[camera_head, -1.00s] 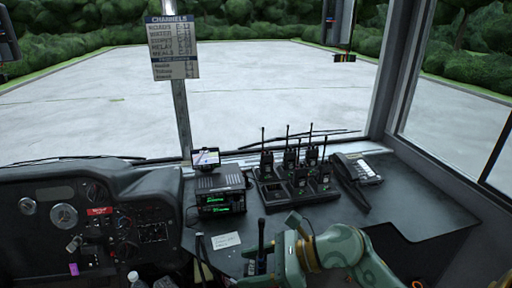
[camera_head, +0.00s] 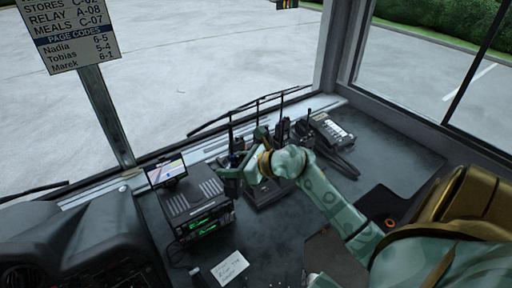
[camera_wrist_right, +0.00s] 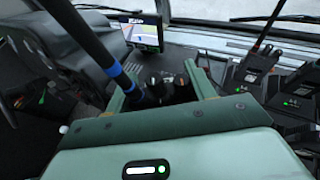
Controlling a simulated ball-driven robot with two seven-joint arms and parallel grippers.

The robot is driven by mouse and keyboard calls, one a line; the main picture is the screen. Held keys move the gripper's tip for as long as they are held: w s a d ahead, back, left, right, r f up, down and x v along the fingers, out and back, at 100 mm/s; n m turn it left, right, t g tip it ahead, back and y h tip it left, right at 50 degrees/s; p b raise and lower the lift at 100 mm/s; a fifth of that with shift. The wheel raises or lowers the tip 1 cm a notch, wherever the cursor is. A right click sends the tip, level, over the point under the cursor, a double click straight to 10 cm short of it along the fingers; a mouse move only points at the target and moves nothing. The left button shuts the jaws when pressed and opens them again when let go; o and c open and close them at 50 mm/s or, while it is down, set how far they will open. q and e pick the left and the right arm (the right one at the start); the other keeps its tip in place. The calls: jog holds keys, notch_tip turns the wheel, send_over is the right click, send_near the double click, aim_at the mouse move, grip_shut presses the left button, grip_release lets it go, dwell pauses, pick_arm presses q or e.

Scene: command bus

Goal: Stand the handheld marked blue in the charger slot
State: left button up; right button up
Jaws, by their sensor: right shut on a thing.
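My right gripper (camera_head: 240,170) is shut on a black handheld radio with a long antenna (camera_wrist_right: 85,40). A blue band (camera_wrist_right: 115,68) circles the antenna near its base. The held handheld's body is mostly hidden between the fingers in the right wrist view. In the head view the gripper is at the left end of the black charger (camera_head: 262,196), partly covering it. I cannot tell whether the held handheld touches a slot. Other handhelds (camera_wrist_right: 245,75) stand in the charger to the right, with green lights. My left gripper is not in view.
A desk phone (camera_head: 332,132) is to the right, near the windscreen. A white note (camera_head: 230,266) lies in front. The dark desktop right of my arm is partly clear.

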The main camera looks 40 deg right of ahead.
jog(key=w+d+f+m+t+h+p, duration=0.1)
jog(key=w+d+f+m+h, duration=0.25)
jog(key=d, duration=0.35)
jog(key=w+d+f+m+h+p, duration=0.1)
jog(key=w+d+f+m+h, duration=0.2)
jog(key=d, duration=0.4)
jog(key=shift+h, duration=0.35)
jog(key=shift+s+f+b, duration=0.2)
jog(key=shift+f+b, duration=0.7)
jog(key=shift+b, duration=0.05)
jog(key=shift+s+f+b, duration=0.25)
jog(key=shift+f+b, duration=0.6)
jog(key=shift+b, duration=0.1)
jog(key=shift+s+f+b, duration=0.2)
jog(key=shift+f+b, duration=0.7)
jog(key=shift+b, duration=0.05)
jog(key=shift+f, duration=0.15)
jog(key=o, duration=1.5)
jog(key=shift+a+f, duration=0.1)
jog(key=p+v, duration=0.5)
jog(key=v, duration=1.1)
jog(key=shift+s, duration=0.15)
